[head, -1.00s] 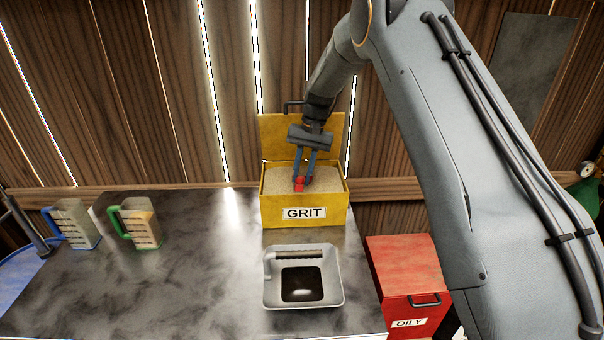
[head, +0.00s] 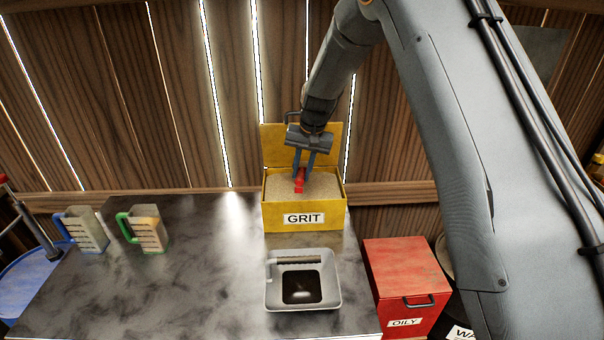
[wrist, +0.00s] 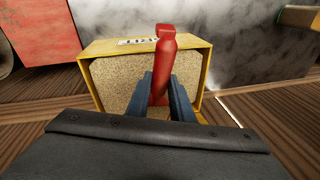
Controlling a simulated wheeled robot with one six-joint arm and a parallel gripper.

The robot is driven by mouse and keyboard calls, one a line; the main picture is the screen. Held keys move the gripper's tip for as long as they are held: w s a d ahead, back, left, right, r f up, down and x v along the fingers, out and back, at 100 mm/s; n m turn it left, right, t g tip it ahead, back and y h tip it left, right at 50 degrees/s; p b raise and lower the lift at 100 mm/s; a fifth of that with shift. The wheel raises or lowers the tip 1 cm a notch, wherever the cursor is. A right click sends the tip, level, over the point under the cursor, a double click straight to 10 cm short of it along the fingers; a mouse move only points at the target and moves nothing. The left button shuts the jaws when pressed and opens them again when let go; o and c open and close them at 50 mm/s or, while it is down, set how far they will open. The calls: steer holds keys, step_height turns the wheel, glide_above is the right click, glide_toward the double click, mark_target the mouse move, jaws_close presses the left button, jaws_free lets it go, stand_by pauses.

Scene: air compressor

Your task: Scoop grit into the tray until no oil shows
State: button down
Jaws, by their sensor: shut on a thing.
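My gripper (head: 304,170) is over the open yellow grit box (head: 304,214), shut on a red scoop (head: 299,182). In the wrist view the red handle of the scoop (wrist: 163,65) stands up between my two blue-grey fingers (wrist: 160,88). Whether its far end holds grit I cannot tell. Pale grit (head: 328,184) fills the box nearly to its rim. The grey tray (head: 272,296) sits on the bench in front of the box. Dark, shiny oil (head: 301,286) shows in its middle, and a ridged bar lies along its back edge.
Two measuring jugs, one with a blue handle (head: 86,230) and one with a green handle (head: 150,229), stand at the left of the metal bench (head: 200,290). A red OILY bin (head: 404,280) stands right of the bench. The box lid is raised behind the grit. The bench middle is clear.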

mark_target(299, 181)
steer(key=shift+t, duration=0.8)
steer(key=shift+s+a+r+p, duration=0.15)
steer(key=shift+s+r+p, duration=0.05)
steer(key=shift+s+r, duration=0.85)
steer(key=shift+s+a+r+p, duration=0.1)
steer(key=shift+s+r+p, duration=0.1)
steer(key=shift+s+r, duration=0.8)
steer(key=shift+w, duration=0.1)
